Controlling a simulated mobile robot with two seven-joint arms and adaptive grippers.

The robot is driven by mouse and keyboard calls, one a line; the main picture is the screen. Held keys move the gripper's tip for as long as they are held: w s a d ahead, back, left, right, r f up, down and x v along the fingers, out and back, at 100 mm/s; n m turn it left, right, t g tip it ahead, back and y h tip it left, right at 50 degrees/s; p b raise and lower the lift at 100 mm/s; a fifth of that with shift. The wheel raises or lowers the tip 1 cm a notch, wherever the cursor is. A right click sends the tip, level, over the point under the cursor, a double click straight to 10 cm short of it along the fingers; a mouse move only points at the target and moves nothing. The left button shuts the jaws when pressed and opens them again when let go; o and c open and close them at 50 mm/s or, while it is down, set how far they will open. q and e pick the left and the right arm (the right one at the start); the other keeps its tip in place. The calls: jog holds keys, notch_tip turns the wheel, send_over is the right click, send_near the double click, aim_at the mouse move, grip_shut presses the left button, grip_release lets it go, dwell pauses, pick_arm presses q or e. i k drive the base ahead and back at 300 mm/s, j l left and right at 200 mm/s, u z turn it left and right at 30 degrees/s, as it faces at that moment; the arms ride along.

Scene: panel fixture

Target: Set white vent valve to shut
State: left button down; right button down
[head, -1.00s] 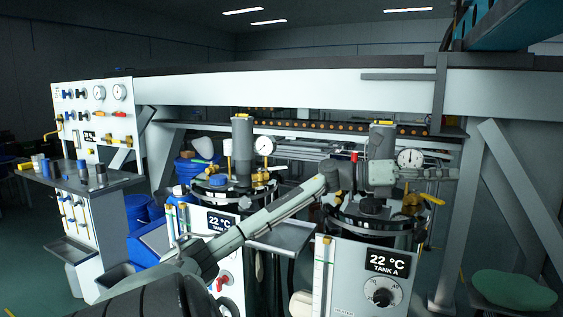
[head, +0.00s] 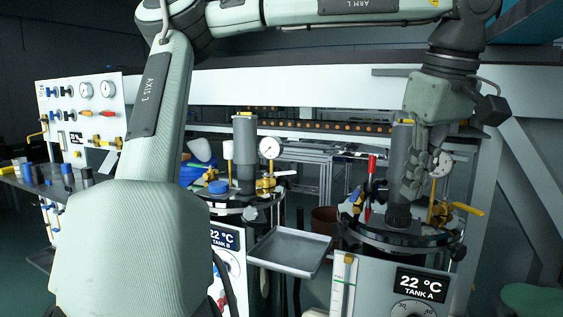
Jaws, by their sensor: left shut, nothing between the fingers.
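My left gripper (head: 411,187) hangs down over Tank A with its fingers together and nothing between them. It overlaps the grey upright cylinder (head: 400,145) on the lid, and I cannot tell whether it touches it. I cannot clearly pick out a white vent valve. On Tank A's lid stand a red lever (head: 371,166), upright, and a yellow lever (head: 466,208) pointing right, near the gripper. A white dial gauge (head: 443,164) is partly hidden behind the gripper. My right gripper is out of view.
A grey tray (head: 290,250) sits between the tanks. Tank B's gauge (head: 270,147) stands left of centre. A white panel (head: 85,110) with gauges and coloured valves is at the far left. My left arm covers much of the left and top. A white beam (head: 300,87) crosses behind.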

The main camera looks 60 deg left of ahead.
aim_at(280, 173)
jog(key=j, duration=1.1)
jog(key=i+j, duration=0.1)
jog(key=j, duration=1)
